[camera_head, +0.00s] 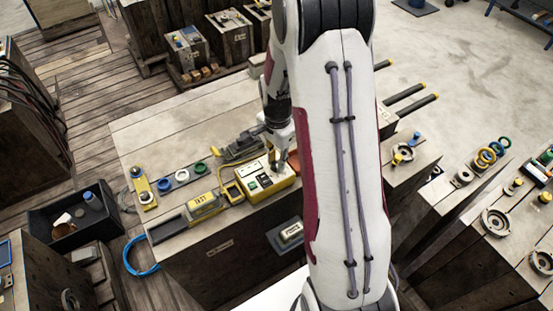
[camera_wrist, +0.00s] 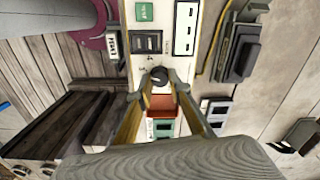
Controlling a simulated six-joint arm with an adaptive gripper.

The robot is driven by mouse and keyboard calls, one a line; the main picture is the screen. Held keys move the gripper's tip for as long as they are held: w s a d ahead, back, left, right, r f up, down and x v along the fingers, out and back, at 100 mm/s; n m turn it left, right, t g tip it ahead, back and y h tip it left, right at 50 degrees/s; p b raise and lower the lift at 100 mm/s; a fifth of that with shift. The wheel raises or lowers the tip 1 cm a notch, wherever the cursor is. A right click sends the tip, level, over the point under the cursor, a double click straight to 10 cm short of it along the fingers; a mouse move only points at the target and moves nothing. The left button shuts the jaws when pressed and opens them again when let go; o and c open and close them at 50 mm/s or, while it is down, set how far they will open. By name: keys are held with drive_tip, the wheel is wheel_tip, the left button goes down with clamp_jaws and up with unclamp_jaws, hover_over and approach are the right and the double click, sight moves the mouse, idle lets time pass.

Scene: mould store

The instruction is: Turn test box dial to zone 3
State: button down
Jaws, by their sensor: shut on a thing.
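The yellow test box (camera_head: 286,184) stands on the large wooden block, with a pale panel on top. My gripper (camera_head: 279,163) points down onto the right part of that panel. In the wrist view the panel (camera_wrist: 183,65) carries a green button (camera_wrist: 145,11), a black switch (camera_wrist: 146,42) and a small black dial (camera_wrist: 158,74). My gripper, also in the wrist view (camera_wrist: 161,84), has its fingertips on either side of the dial and is shut on it. The fingers partly cover the dial's surroundings. The dial's pointer and zone marks are too small to read.
Yellow tester-like tool (camera_head: 204,208), coloured rings (camera_head: 201,168) and a small yellow bracket (camera_head: 144,191) lie left of the box. A dark bin (camera_head: 75,238) stands on the floor at left. My arm hides much of the block's right side.

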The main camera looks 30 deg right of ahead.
drive_tip(key=shift+f+m, duration=0.1)
drive_tip(key=shift+m, duration=0.4)
drive_tip(key=c, duration=1.8)
unclamp_jaws()
drive_tip(key=shift+c, duration=0.2)
wheel_tip(320, 180, up, 12)
drive_tip(key=shift+s, duration=0.15)
